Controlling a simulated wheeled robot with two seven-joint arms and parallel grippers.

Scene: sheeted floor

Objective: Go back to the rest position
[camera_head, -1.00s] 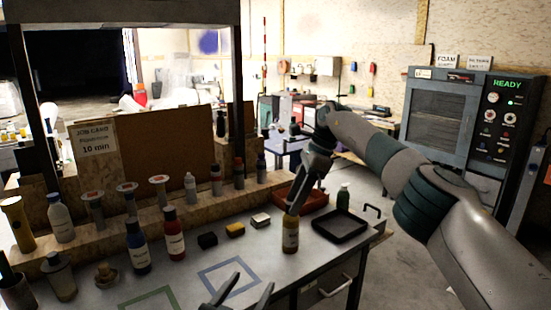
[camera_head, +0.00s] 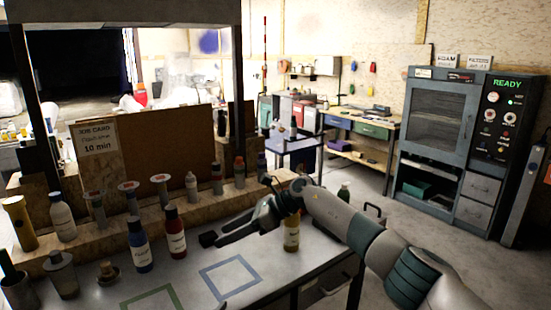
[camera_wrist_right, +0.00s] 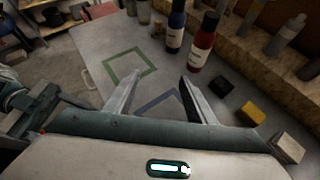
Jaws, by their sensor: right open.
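My right gripper (camera_head: 222,235) is over the workbench (camera_head: 190,285) in the head view, pointing left. Its two fingers are apart with nothing between them, as the right wrist view (camera_wrist_right: 161,77) also shows. An amber bottle (camera_head: 291,236) stands upright on the bench, partly behind my right arm and apart from the fingers. Of my left gripper, a dark part (camera_wrist_right: 38,112) seems to show at the left of the right wrist view; its fingers cannot be made out.
A blue-labelled bottle (camera_head: 138,248) and a red bottle (camera_head: 174,235) stand left of the gripper. A black block (camera_head: 207,239) lies by the fingertips; yellow (camera_wrist_right: 252,112) and pale (camera_wrist_right: 287,147) blocks lie nearby. Green (camera_head: 150,302) and blue (camera_head: 230,277) outlined squares are empty.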

